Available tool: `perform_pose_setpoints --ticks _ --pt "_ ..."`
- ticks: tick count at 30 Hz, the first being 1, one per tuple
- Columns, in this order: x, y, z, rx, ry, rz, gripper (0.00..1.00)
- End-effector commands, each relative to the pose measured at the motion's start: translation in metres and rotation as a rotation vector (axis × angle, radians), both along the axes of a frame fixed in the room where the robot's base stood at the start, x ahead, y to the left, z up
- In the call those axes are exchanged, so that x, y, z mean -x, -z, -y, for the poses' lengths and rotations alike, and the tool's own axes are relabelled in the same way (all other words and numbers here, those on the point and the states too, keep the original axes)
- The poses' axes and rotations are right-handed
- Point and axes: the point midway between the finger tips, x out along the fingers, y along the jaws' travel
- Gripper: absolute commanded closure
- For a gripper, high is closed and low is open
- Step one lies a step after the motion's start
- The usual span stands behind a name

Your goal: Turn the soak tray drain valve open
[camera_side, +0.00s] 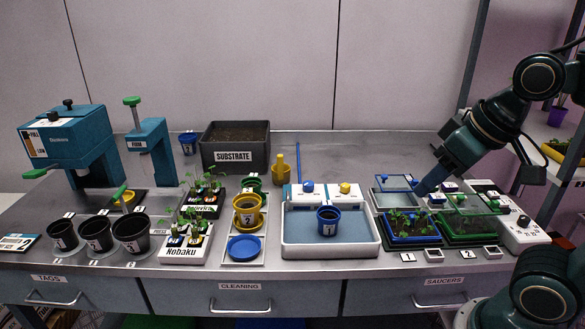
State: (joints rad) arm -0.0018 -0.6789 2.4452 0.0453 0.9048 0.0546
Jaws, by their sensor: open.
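The soak tray (292,250) is a white-rimmed basin with a blue-grey floor at the middle front of the bench. A dark blue pot (327,221) stands in it. On the white panel (322,196) behind the basin sit a blue knob (308,187) and a yellow knob (345,188); their labels are too small to read, so I cannot tell which is the drain valve. My gripper (420,190) is open, to the right of the panel and over the seedling trays, apart from both knobs. Its fingertips are small and dark here.
A yellow pot (247,212) stands left.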

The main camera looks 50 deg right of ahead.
Motion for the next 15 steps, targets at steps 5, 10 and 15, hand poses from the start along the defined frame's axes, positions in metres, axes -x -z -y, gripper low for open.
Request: perform_pose_setpoints --ticks 5,10,15 --pt "-0.028 -0.010 0.012 -0.023 0.140 -0.033 0.57" --pt "-0.060 -0.017 0.025 -0.044 0.304 -0.063 0.57" --pt "-0.093 -0.020 0.038 -0.061 0.470 -0.085 0.57"
